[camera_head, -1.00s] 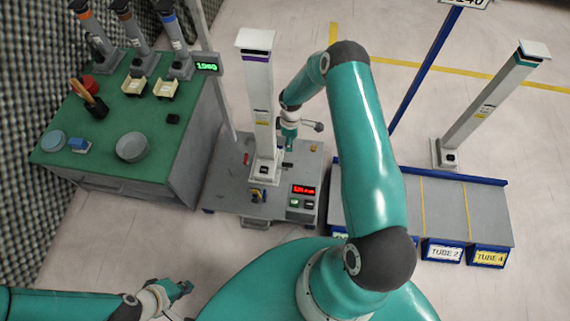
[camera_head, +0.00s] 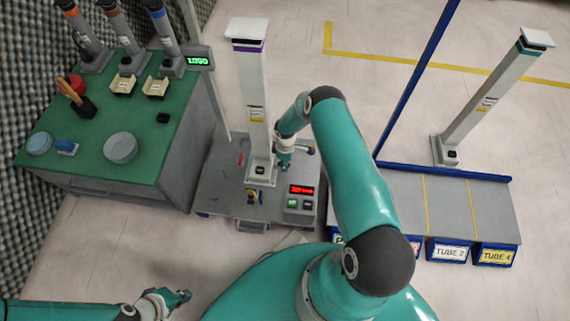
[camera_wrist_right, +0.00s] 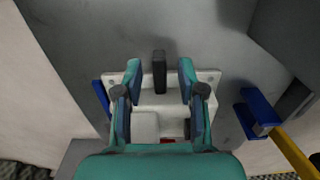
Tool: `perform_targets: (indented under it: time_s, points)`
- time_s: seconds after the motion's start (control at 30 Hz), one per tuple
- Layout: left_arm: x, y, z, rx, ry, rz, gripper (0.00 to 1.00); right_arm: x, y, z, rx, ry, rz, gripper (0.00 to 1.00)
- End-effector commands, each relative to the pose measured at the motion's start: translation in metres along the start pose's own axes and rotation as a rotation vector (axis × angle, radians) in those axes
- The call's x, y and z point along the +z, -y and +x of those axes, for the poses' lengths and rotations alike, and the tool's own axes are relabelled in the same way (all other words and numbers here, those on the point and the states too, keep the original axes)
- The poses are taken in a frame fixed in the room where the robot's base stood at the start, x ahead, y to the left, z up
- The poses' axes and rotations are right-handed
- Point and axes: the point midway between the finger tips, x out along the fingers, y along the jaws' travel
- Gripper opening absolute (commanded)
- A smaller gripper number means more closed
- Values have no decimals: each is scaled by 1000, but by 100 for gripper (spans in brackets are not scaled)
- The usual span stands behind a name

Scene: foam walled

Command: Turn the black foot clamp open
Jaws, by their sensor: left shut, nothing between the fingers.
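In the right wrist view, a black upright bar, which looks like the foot clamp (camera_wrist_right: 159,72), stands on a pale plate with screws. My right gripper (camera_wrist_right: 159,80) is open, with one finger on each side of the bar and a visible gap to each. In the head view, my right gripper (camera_head: 284,162) reaches down beside the foot of the white column with a purple band (camera_head: 253,100). My left gripper (camera_head: 180,297) is shut and empty, low at the left, away from the column.
The column stands on a grey cart (camera_head: 225,190) with a red display (camera_head: 301,189). A green-topped bench (camera_head: 85,150) with tubes, trays and a bowl is at left. A grey rack with blue edges (camera_head: 400,205) and a second column (camera_head: 490,100) are at right.

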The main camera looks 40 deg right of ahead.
Motion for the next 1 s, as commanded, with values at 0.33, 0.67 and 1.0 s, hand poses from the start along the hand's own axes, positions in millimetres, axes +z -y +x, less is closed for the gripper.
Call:
perform_targets:
  time_s: [0.33,0.67,1.0]
  points:
    - [0,0,1,0,0,0,0,0,0,3,0,0,0,36]
    - [0,0,1,0,0,0,0,0,0,3,0,0,0,0]
    - [0,1,2,0,0,0,0,1,2,3,-3,1,40,0]
